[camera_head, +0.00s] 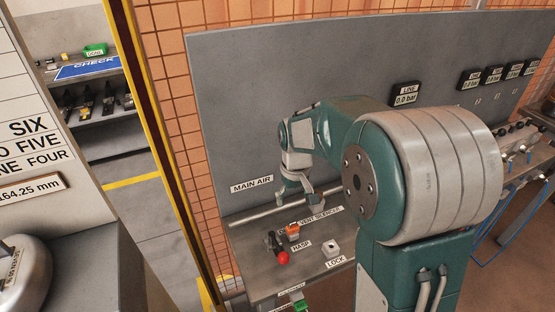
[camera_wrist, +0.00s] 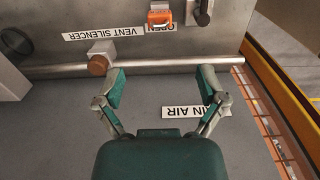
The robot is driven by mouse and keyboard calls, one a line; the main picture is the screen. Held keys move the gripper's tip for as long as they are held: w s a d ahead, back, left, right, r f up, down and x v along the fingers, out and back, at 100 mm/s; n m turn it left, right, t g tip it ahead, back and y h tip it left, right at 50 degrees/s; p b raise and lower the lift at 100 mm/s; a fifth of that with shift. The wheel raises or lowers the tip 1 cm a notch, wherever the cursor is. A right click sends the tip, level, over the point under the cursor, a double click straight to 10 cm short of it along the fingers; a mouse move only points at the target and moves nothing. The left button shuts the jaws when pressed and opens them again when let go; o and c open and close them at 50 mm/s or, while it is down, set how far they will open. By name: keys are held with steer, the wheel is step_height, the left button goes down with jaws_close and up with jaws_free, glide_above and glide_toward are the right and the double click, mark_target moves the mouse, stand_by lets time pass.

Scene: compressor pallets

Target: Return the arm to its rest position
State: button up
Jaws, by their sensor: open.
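My arm, green and grey, reaches out over the pallet bench in the head view. My gripper (camera_head: 297,182) is at its far end, close to the grey panel and just above the horizontal pipe (camera_head: 255,213). In the wrist view my gripper (camera_wrist: 160,88) has its two fingers spread apart, with nothing between them but grey panel. The pipe (camera_wrist: 160,68) runs across just beyond the fingertips; I cannot tell whether they touch it. The brown-tipped vent silencer (camera_wrist: 98,65) sits beside the left finger. The "MAIN AIR" label (camera_wrist: 190,111) is partly hidden by the right finger.
A red-knobbed handle (camera_head: 283,258), an orange hasp (camera_head: 293,231) and a lock block (camera_head: 332,248) stand on the bench below the gripper. The grey panel (camera_head: 240,110) rises behind. A yellow post (camera_head: 160,130) stands left, with a shelf (camera_head: 110,127) beyond. Gauges (camera_head: 405,95) are at right.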

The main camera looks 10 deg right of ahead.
steer(key=s+r+m+t, duration=0.1)
steer(key=s+r+t, duration=0.1)
steer(key=s+r, duration=0.4)
steer(key=s+r+m+t, duration=0.1)
steer(key=s+r+t, duration=0.2)
steer(key=s, duration=1.2)
step_height(320, 180, up, 4)
steer(key=shift+s+f+t, duration=0.15)
steer(key=shift+t, duration=0.15)
